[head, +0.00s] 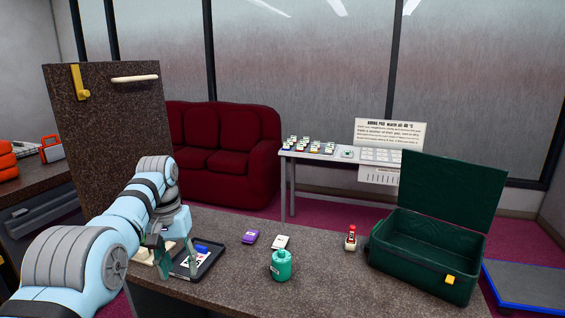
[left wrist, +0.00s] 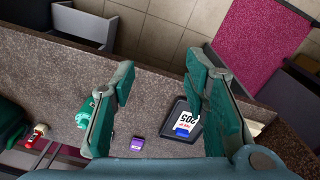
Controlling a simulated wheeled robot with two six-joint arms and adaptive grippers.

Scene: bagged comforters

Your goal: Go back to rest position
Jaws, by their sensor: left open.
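My left gripper (head: 177,262) is over the left part of the speckled counter (head: 330,272), beside a small black tray (head: 212,262). In the left wrist view its two green fingers (left wrist: 160,75) stand wide apart with nothing between them in their grip. The tray (left wrist: 179,112) shows close to one finger and holds a white card marked 205 (left wrist: 188,117) and a blue item (left wrist: 182,133). I cannot tell whether the fingers touch the tray. My right gripper is in neither view.
A brown upright panel (head: 110,130) stands behind my left arm. The counter's front middle is clear.

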